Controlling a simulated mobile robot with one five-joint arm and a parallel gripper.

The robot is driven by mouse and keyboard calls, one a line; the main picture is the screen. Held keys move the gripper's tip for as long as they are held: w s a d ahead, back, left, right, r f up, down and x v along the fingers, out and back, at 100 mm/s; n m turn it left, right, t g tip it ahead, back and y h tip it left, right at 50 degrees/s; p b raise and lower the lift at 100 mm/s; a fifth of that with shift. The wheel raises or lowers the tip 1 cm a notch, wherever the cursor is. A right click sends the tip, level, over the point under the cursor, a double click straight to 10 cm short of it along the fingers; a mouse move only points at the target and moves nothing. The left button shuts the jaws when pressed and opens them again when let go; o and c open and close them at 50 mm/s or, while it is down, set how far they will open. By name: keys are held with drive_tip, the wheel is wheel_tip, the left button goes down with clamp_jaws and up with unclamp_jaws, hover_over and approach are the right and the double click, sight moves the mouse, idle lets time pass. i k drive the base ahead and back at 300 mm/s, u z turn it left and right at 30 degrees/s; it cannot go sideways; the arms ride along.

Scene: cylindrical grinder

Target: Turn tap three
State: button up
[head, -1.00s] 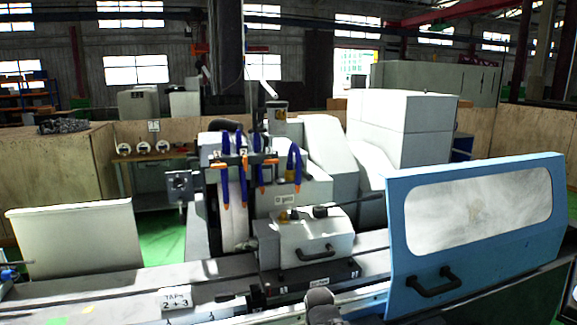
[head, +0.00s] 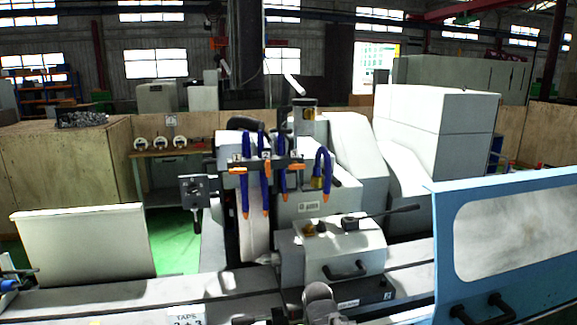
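A row of blue coolant hoses with orange nozzles hangs on the grinder's wheel head in the middle of the head view. The hoses include a left one (head: 245,190), a second one (head: 266,190), a third one (head: 282,177) and a curved one (head: 325,165) at the right. Small white labels and orange parts sit on the dark bar (head: 262,165) at their tops. The third label is too small to read, so I cannot tell which tap is three. A sign (head: 187,319) reading "TAPS 2 + 3" is cut by the bottom edge. My gripper's fingers do not show.
A blue guard door (head: 445,230) with a window stands at right. A white panel (head: 85,240) stands at left. The grey workhead (head: 330,250) sits on the machine table below the hoses.

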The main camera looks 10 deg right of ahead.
sight(295, 165)
drive_tip(key=z, duration=0.05)
drive_tip(key=k, duration=1.8)
drive_tip(key=u, duration=0.05)
drive_tip(key=i, duration=0.95)
drive_tip(key=u, duration=0.9)
drive_tip(key=i, duration=0.7)
drive_tip(key=u, duration=0.45)
